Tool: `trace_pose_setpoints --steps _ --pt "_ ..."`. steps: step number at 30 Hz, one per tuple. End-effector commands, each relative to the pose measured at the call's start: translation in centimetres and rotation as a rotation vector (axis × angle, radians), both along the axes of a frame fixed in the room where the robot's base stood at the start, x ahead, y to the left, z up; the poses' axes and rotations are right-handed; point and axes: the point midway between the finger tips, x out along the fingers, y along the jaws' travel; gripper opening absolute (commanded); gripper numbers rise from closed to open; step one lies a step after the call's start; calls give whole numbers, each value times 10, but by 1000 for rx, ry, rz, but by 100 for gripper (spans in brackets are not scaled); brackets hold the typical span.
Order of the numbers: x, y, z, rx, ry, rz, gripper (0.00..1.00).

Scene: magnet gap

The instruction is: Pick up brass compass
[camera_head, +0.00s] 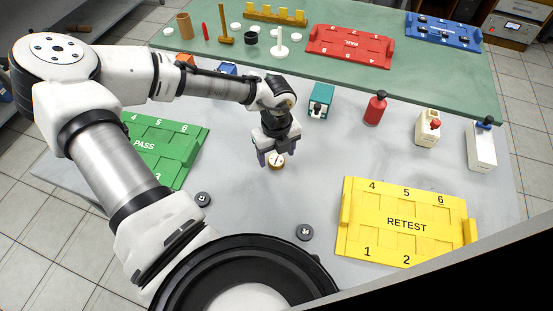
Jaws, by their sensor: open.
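The brass compass (276,161) is a small round disc with a pale dial and a brass rim, on the grey table in the middle of the view. My gripper (274,158) points down at it from above, with its fingers apart. The fingers are close to the compass, one at its left and one at its right. I cannot tell whether they touch it. The upper part of the compass is partly hidden by the gripper.
A green PASS tray (190,146) lies left, a yellow RETEST tray (406,222) right. Dark discs (203,199) (304,232) lie in front. A teal box (320,101), red bottle (375,108) and white containers (427,128) stand behind. A red FAIL tray (350,46) is farther back.

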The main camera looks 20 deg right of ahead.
Motion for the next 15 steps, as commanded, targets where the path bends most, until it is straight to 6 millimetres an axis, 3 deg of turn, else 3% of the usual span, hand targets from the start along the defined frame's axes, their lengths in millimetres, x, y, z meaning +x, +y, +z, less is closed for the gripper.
trace_pose_setpoints --steps 4,12,15 --pt "0 0 -14 1 0 -1 67" --pt "0 0 -17 -1 0 0 67" --pt "0 0 -17 0 0 0 53"
